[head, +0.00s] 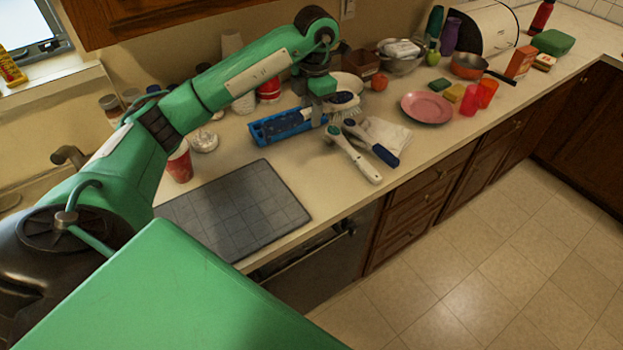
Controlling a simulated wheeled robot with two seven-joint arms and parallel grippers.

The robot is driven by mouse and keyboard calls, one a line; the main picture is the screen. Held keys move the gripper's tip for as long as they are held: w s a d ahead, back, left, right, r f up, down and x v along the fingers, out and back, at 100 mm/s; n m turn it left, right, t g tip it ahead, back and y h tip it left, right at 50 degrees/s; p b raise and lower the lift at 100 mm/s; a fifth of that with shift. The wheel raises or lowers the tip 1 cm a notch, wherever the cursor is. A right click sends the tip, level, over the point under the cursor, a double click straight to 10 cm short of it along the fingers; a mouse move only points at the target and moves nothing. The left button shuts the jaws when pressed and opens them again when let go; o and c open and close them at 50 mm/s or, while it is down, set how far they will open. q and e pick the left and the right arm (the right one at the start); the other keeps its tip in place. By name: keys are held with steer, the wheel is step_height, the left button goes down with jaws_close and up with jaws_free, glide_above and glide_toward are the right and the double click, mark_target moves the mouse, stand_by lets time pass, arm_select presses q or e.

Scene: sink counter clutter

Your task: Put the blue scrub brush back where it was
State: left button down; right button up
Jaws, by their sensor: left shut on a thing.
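A blue and white scrub brush (343,99) is at the gripper, its pale bristles facing down and right. My left gripper (317,117) reaches down from above and is shut on this brush, over the right end of a blue tray (272,130). I cannot tell whether the brush touches the tray. A second brush with a dark blue handle (383,153) lies to the right on the counter. A white and green brush (354,157) lies beside it. The gripper partly hides the held brush. My right gripper is out of view.
A grey drying mat (235,210) lies at the front left. A red cup (179,165) stands behind it. A white cloth (388,137) and a pink plate (427,107) are to the right. A bowl (346,84) is behind the brush. The counter's front edge is near the brushes.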

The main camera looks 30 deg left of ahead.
arm_select(q)
steer(key=shift+f, duration=0.35)
step_height(320, 180, down, 15)
steer(key=p, duration=0.4)
step_height(320, 180, down, 4)
steer(key=shift+s+p, duration=0.1)
steer(key=shift+p, duration=0.75)
steer(key=shift+f, duration=0.1)
steer(key=shift+f+b, duration=0.3)
steer(key=shift+b, duration=0.1)
steer(key=c, duration=1.1)
jaws_free()
steer(key=shift+r, duration=0.1)
